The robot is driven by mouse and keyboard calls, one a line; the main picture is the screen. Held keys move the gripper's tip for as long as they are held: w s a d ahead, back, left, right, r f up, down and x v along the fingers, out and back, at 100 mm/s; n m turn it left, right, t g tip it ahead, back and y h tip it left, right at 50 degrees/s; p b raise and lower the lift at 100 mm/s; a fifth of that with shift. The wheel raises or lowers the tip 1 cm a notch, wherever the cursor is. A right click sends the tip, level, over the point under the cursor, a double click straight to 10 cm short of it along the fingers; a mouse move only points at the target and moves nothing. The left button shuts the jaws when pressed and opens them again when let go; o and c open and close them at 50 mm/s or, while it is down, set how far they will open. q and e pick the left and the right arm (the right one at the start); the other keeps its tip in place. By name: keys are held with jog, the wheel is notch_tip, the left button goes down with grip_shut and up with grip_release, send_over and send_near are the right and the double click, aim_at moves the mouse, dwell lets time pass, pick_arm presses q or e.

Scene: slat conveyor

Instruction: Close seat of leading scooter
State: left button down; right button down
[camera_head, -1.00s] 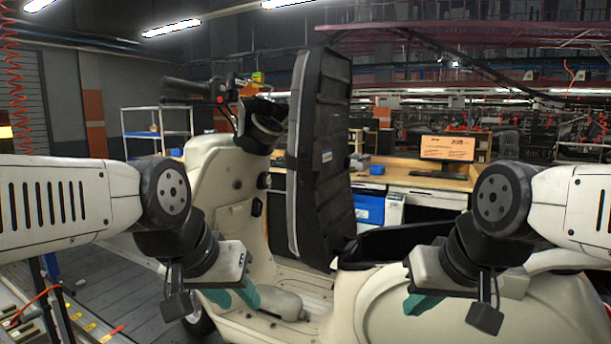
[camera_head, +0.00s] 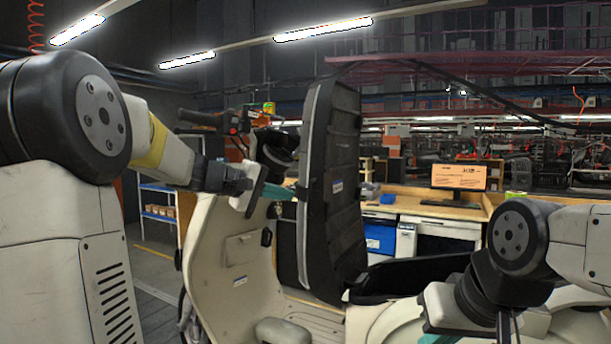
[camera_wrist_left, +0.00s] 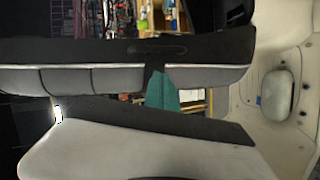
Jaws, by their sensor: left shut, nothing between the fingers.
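The scooter's black seat (camera_head: 334,190) stands raised, close to upright, above the open dark seat compartment (camera_head: 415,274) of the cream scooter (camera_head: 222,240). My left gripper (camera_head: 290,193) is shut and empty. Its teal fingertips are at the left face of the raised seat, about mid-height; I cannot tell whether they touch it. In the left wrist view the teal fingers (camera_wrist_left: 162,92) overlap the seat's edge (camera_wrist_left: 90,52). My right gripper (camera_head: 432,338) is low at the right, over the scooter's rear body, with its fingertips mostly cut off by the picture's lower edge.
The handlebar (camera_head: 215,120) stands just behind my left forearm. A wooden desk (camera_head: 420,205) with a monitor (camera_head: 459,177) is behind the scooter. A shelf rack (camera_head: 158,201) stands at the back left.

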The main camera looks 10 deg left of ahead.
pick_arm(q)
jog(key=w+a+r+n+t, duration=0.3)
jog(key=w+a+r+t, duration=0.1)
jog(key=w+a, duration=0.4)
jog(key=w+d, duration=0.6)
jog(key=d, duration=0.3)
jog(key=shift+w+d+f+h, duration=0.15)
jog(key=shift+d+f+h, duration=0.1)
jog(key=shift+h, duration=0.05)
